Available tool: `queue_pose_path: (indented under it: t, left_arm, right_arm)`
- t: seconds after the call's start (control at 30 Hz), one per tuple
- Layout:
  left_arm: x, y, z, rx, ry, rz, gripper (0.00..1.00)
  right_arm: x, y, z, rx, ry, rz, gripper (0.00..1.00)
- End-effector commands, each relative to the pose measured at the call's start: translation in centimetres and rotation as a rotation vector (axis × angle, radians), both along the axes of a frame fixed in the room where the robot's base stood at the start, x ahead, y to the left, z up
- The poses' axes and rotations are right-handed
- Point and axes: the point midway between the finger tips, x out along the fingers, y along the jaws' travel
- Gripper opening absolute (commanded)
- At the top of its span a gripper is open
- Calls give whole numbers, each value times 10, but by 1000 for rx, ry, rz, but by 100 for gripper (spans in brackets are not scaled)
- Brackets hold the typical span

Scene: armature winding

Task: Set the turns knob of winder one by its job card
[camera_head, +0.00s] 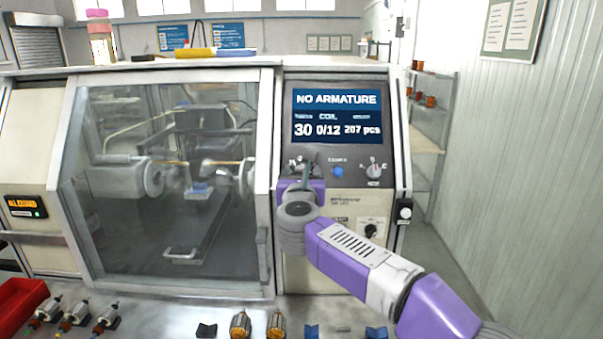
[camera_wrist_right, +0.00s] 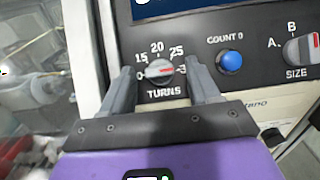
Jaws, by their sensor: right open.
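The turns knob (camera_wrist_right: 160,71) is a grey dial marked TURNS in the right wrist view, with 15, 20 and 25 legible. Its red mark points right, towards a number partly covered by a finger. My right gripper (camera_wrist_right: 161,68) is open, with one finger on each side of the knob; I cannot tell whether they touch it. In the head view my right gripper (camera_head: 309,168) covers most of the knob. The winder display (camera_head: 336,116) reads NO ARMATURE, 30, 0/12 and 207 pcs. I cannot identify the job card. My left gripper is not in view.
Right of the knob are a blue button (camera_wrist_right: 229,62) and the size knob (camera_wrist_right: 302,48). A glass winder door (camera_head: 170,185) is on the left. Several armatures (camera_head: 75,312) and a red bin (camera_head: 22,300) lie at the front. Sheets (camera_head: 513,28) hang on the right wall.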

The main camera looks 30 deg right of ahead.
Motion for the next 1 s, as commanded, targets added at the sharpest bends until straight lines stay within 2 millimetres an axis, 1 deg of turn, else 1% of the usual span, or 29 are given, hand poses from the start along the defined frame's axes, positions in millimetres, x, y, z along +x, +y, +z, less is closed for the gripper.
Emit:
queue_pose_path:
  t: [0.2,0.23,0.5,0.57,0.6,0.87,1.0]
  left_arm:
    - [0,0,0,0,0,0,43]
    - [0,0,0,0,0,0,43]
    - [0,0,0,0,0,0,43]
    - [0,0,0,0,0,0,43]
    - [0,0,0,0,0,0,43]
    - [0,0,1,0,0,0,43]
    - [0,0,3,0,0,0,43]
  right_arm:
    - [0,0,0,0,0,0,61]
    - [1,0,0,0,0,0,58]
    - [0,0,0,-1,1,0,17]
    - [0,0,0,-1,1,0,7]
    - [0,0,0,-1,1,0,5]
    - [0,-1,0,-25,17,20,5]
    - [-1,-2,1,-71,43,57,5]
